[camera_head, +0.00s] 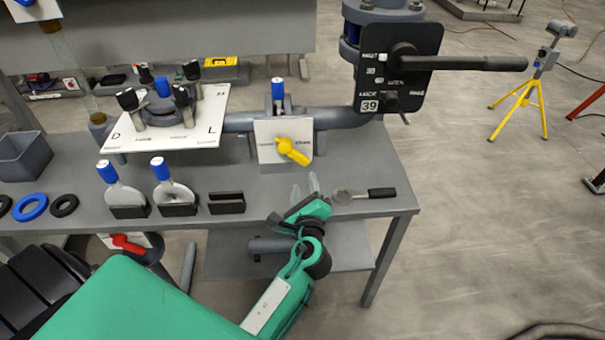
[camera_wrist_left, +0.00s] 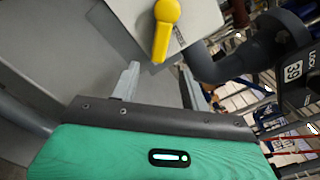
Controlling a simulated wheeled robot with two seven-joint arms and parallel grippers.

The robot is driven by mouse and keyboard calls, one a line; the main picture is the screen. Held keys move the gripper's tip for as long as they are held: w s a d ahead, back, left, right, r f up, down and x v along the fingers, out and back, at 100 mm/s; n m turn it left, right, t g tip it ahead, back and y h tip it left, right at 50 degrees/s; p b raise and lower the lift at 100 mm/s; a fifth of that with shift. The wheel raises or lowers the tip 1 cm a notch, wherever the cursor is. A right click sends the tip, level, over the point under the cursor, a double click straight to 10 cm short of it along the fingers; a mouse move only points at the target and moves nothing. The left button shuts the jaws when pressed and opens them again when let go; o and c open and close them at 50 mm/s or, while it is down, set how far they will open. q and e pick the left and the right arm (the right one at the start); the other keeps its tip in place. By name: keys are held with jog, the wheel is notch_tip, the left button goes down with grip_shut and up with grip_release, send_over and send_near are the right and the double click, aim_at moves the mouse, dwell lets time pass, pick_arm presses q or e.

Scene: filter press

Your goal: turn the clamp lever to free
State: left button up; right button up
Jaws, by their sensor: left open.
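A black panel (camera_head: 400,62) numbered 39 stands at the back right with a long black lever (camera_head: 470,63) pointing right; part of the panel (camera_wrist_left: 300,75) shows "LOCK" in the left wrist view. A yellow handle (camera_head: 292,152) sits on a white plate (camera_head: 284,135), its end pointing down and right. Which one is the clamp lever I cannot tell; the plate's words are too small. My left gripper (camera_head: 305,187) is open and empty, in front of and below the yellow handle. In the left wrist view, the handle (camera_wrist_left: 164,30) points between the open fingers (camera_wrist_left: 158,75).
The grey table (camera_head: 345,165) carries a pipe (camera_head: 240,122), a white plate with black knobs (camera_head: 210,125), blue-topped parts (camera_head: 160,172) and black and blue rings (camera_head: 30,207). A black-handled tool (camera_head: 370,193) lies right of my gripper.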

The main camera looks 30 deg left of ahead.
pick_arm(q)
jog(key=v, duration=0.4)
jog(key=shift+s+d, duration=0.15)
jog(key=shift+s, duration=0.1)
pick_arm(e)
jog(key=shift+w, duration=0.1)
